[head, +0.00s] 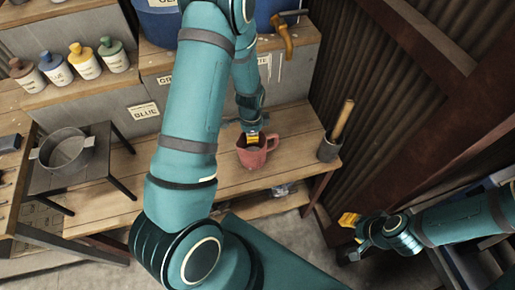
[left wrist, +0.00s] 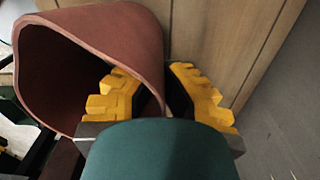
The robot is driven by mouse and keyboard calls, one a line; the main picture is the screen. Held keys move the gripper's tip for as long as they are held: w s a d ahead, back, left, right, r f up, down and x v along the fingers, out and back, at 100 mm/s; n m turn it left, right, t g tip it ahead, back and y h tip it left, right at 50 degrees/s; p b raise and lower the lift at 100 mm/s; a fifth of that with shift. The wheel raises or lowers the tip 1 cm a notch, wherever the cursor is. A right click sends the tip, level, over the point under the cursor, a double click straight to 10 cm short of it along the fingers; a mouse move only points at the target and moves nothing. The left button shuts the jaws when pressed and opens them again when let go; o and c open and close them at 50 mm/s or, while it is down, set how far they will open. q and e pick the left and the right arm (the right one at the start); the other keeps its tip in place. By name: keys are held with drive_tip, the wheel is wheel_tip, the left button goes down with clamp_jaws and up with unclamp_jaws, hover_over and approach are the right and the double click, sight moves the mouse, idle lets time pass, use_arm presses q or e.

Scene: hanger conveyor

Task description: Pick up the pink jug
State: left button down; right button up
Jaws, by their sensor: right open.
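The pink jug (head: 262,157) stands upright on the wooden bench, its handle pointing right. In the left wrist view the jug (left wrist: 110,28) shows large at the upper left, its open mouth facing the camera. My left gripper (head: 253,138) reaches down at the jug's rim. In the left wrist view its yellow fingers (left wrist: 165,100) are apart, one inside the mouth and one outside, with the jug's wall between them. A gap shows beside the outer finger. My right gripper (head: 351,236) is open and empty at the lower right, away from the bench.
A dark cup (head: 328,151) with a wooden handle in it stands right of the jug. A metal pot (head: 66,150) sits on a small dark stand at the left. Several bottles (head: 84,62) line a shelf. Corrugated wall (head: 355,60) bounds the right side.

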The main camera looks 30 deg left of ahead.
idle(0.3)
use_arm(q)
wheel_tip(320, 180, up, 10)
drive_tip(key=shift+p, duration=0.9)
drive_tip(key=d+r+n, duration=0.2)
drive_tip(key=d+n, duration=0.8)
drive_tip(key=d, duration=0.3)
drive_tip(key=shift+s+r, duration=0.15)
drive_tip(key=shift+r, duration=0.05)
